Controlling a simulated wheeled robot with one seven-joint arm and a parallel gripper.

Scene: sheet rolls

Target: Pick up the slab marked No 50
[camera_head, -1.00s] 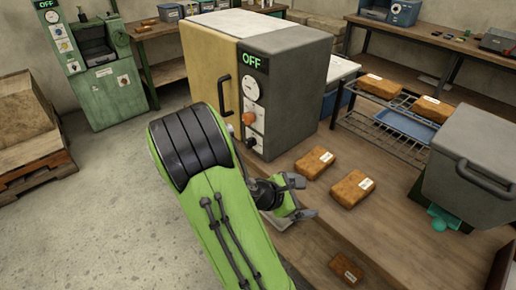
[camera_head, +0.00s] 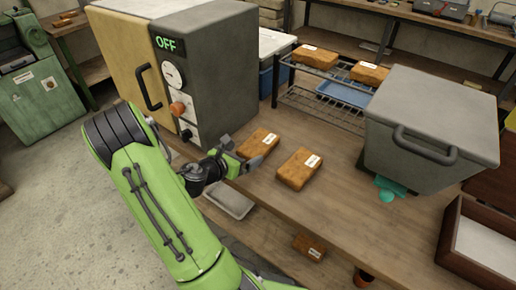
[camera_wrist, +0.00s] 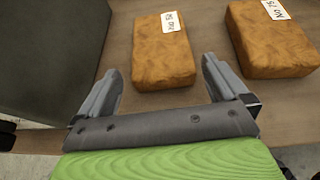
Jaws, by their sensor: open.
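Two brown slabs lie flat on the wooden bench beside the grey oven. The nearer-to-oven slab (camera_head: 259,144) has a white label that seems to read No 50, and it also shows in the wrist view (camera_wrist: 163,55). The other slab (camera_head: 297,172), to its right, reads No 75 in the wrist view (camera_wrist: 268,45). My gripper (camera_head: 241,153) is open and empty at the near left of the first slab. In the wrist view the fingers (camera_wrist: 160,75) point toward that slab, whose near end lies between the fingertip directions. I cannot tell whether they touch.
The oven (camera_head: 215,75) reads OFF, its door shut. A wire rack (camera_head: 322,104) with two more slabs (camera_head: 316,58) (camera_head: 369,73) stands behind. A grey lidded bin (camera_head: 432,128) is at right. Another slab (camera_head: 309,246) lies below the bench's front edge. Bench around the two slabs is clear.

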